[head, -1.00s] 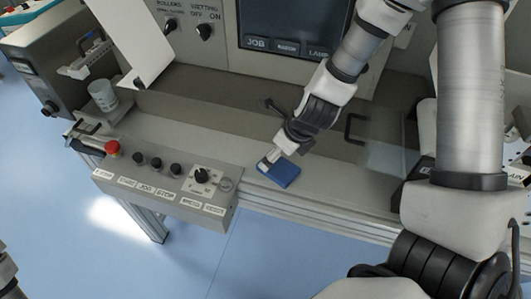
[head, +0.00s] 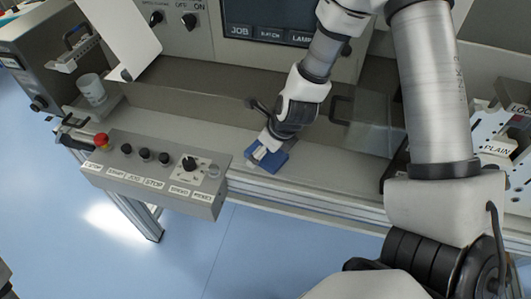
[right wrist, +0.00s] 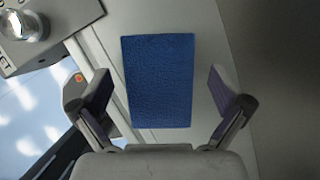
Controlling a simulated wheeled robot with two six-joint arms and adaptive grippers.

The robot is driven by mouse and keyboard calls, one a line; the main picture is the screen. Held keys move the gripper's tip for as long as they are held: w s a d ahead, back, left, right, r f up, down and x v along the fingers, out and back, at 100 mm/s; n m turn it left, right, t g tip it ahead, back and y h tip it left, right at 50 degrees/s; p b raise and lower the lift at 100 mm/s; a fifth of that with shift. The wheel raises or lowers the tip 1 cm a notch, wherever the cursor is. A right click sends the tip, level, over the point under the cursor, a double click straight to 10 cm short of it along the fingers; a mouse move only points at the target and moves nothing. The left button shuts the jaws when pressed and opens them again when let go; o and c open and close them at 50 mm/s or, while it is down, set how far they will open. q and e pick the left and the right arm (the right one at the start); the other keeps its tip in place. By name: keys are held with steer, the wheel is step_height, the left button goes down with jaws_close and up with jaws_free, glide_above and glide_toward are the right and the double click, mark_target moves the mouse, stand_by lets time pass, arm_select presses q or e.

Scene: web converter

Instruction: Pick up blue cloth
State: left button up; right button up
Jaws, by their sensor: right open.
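The blue cloth (head: 277,163) is a small flat folded rectangle lying on the grey ledge of the machine. In the right wrist view the cloth (right wrist: 159,80) lies flat between the fingers, with bare ledge on both sides. My right gripper (head: 262,156) is over the cloth and hides part of it in the head view. In the right wrist view the gripper (right wrist: 160,100) is open, one finger on each side of the cloth, apart from it. My left gripper is not in view.
A control box (head: 155,172) with knobs and a red button (head: 101,140) stands left of the cloth. A white cup (head: 91,88) is at the far left of the ledge. A clear panel (head: 370,127) stands right of my gripper. The ledge ends at a front rail (head: 320,207).

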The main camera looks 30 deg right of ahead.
steer(key=shift+s, duration=0.25)
steer(key=shift+w, duration=0.15)
steer(key=shift+c, duration=0.4)
steer(key=c, duration=1.1)
steer(key=shift+o, duration=0.2)
steer(key=shift+r, duration=0.3)
step_height(320, 180, up, 10)
steer(key=p, duration=0.6)
steer(key=shift+f, duration=0.1)
